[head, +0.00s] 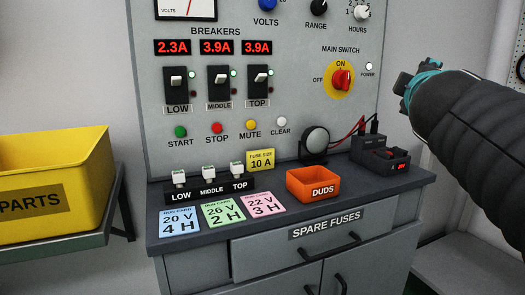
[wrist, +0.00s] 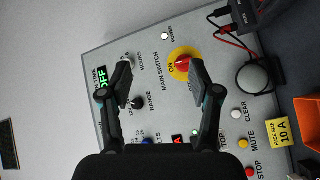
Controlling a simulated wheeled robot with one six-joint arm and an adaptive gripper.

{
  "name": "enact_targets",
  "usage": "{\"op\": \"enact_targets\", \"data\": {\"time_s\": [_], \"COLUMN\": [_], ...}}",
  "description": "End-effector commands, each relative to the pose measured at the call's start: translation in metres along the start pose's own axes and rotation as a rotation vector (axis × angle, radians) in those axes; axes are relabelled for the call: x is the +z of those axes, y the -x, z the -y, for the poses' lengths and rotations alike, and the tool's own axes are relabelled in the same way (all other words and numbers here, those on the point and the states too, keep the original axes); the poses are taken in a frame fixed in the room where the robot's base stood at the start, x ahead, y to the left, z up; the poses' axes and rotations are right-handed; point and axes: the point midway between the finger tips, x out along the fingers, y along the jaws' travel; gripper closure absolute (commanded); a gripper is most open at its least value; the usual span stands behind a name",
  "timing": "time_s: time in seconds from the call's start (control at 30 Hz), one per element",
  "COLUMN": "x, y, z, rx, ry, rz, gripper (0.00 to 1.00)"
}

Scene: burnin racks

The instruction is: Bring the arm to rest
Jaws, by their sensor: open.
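My arm (head: 480,125) enters the head view from the right. My gripper's end, with teal parts, shows right of the main switch there, with its fingertips hard to make out. In the wrist view my gripper (wrist: 160,75) is open, its two dark fingers wide apart with nothing between them. The panel (wrist: 150,105) lies beyond the fingers. The red main switch knob (head: 341,79) on its yellow disc points to ON; it also shows in the wrist view (wrist: 182,63), beside the right finger. I cannot tell the gap between finger and knob.
Below the panel, a dark counter (head: 400,188) carries an orange DUDS bin (head: 312,185), a black tester (head: 380,155), a round lamp-like device (head: 315,141) and a labelled fuse block (head: 210,190). A yellow PARTS bin (head: 75,155) stands left. Red wires cross near the tester.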

Motion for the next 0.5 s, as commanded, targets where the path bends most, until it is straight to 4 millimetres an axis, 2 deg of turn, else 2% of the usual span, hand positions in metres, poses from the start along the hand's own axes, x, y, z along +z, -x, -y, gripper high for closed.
{"op": "enact_targets", "data": {"time_s": [0.03,0.2,0.37,0.5], "x": [0.017,0.062,0.086,0.094], "y": [0.004,0.032,0.079,0.133], "z": [0.029,0.128,0.219,0.291], "rx": [-0.067,-0.295,-0.513,-0.706], "ry": [-0.095,-0.384,-0.598,-0.75], "rz": [0.062,0.272,0.459,0.61], "gripper": [0.37,0.37,0.37,0.37]}}
